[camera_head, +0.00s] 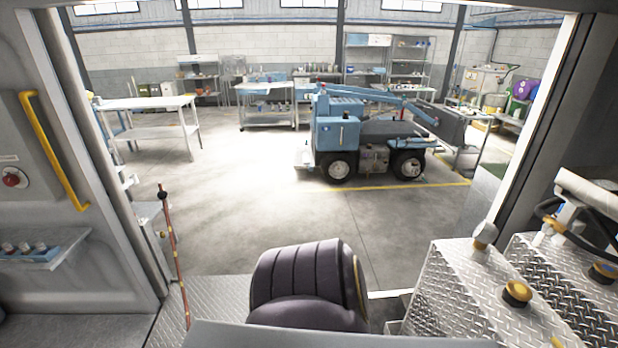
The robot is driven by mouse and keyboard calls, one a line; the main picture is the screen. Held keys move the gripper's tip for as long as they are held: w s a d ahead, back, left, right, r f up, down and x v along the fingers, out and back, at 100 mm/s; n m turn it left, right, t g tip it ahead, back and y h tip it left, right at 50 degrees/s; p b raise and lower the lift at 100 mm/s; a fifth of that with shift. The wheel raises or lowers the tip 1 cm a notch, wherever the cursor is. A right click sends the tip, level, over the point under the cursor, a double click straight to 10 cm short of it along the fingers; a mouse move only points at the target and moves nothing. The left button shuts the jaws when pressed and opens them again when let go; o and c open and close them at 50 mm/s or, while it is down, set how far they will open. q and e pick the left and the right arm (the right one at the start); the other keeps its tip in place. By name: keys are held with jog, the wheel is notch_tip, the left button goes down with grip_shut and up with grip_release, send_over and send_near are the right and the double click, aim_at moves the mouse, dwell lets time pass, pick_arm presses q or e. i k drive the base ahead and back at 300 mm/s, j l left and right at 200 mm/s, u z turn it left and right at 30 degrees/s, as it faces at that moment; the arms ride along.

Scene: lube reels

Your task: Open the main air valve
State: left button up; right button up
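I cannot tell for sure which thing is the main air valve. A red round knob (12,179) sits on a pale plate on the left wall. A yellow bar handle (55,150) stands beside it on the same wall. Below, several small knobs (25,249) sit on a sloped blue-and-grey panel. On the right, a yellow-and-black cap (516,292) tops a diamond-plate box (455,290), and a similar cap (604,272) sits on the box behind. Neither of my grippers shows.
A dark padded seat (305,285) stands at the bottom middle. A thin red-and-yellow pole (172,255) rises left of it. Past the wide doorway lie open concrete floor (250,200), a blue wheeled vehicle (345,135), a white table (150,103) and shelves (410,55).

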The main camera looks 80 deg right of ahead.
aim_at(539, 236)
jog(key=l+z, duration=0.15)
jog(key=z, duration=0.45)
jog(key=l+z, duration=0.25)
jog(key=z, duration=0.3)
jog(key=l+z, duration=0.2)
jog(key=z, duration=0.4)
jog(key=l+z, duration=0.15)
jog(key=z, duration=0.45)
jog(key=i+l+z, duration=0.15)
jog(key=z, duration=0.45)
jog(key=i+z, duration=0.1)
jog(key=z, duration=0.45)
jog(key=i+l+z, duration=0.1)
jog(key=z, duration=0.5)
jog(key=i+z, duration=0.15)
jog(key=z, duration=0.45)
